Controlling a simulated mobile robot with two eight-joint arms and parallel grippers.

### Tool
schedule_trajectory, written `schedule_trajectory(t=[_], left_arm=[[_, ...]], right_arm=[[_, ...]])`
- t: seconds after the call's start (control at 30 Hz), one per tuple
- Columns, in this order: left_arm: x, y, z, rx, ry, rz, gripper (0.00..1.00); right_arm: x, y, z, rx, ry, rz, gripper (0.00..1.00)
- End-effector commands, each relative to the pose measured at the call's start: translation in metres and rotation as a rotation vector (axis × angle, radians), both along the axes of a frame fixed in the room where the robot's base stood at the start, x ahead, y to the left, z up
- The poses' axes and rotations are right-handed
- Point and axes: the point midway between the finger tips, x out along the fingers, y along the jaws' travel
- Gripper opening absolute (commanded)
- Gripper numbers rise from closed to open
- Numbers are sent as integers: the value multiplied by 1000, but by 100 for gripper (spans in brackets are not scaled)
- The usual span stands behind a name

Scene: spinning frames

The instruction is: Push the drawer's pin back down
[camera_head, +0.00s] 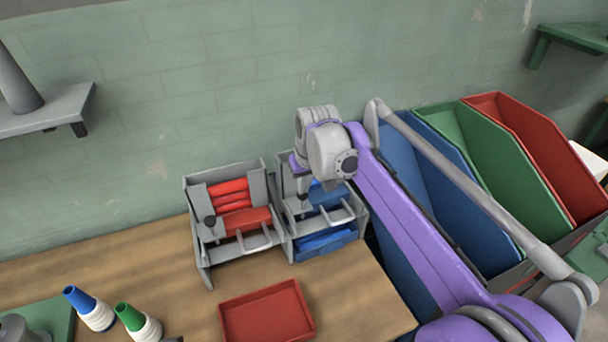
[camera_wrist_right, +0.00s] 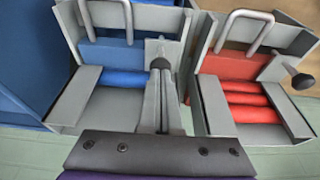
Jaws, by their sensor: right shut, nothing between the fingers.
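Two grey drawer units stand side by side on the wooden table: a red one (camera_head: 189,235) on the left in the head view and a blue one (camera_head: 289,225) on the right. My right gripper (camera_head: 304,204) is shut and empty, pointing down over the blue unit. In the right wrist view its fingertips (camera_wrist_right: 161,72) are at the dark round knob of the blue unit's pin (camera_wrist_right: 157,62); I cannot tell whether they touch. The red unit's pin has a dark knob (camera_wrist_right: 304,81), also visible in the head view (camera_head: 210,221). My left gripper is not in view.
A red tray (camera_head: 267,313) lies on the table in front of the units. Large blue, green (camera_head: 500,165) and red (camera_head: 545,150) bins stand at right. A green wall is behind.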

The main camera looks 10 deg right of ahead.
Motion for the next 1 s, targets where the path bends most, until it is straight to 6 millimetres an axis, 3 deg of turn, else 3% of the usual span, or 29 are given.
schedule_trajectory(t=[0.13, 0.3, 0.7, 1.0], left_arm=[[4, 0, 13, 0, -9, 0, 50], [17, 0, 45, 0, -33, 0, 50], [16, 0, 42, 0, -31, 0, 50], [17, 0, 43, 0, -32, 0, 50]], right_arm=[[1, 0, 13, -1, 3, 0, 0], [5, 0, 55, 0, -4, 0, 0], [-21, -5, 124, 0, 1, -1, 0], [-25, -5, 137, 0, 1, -1, 0]])
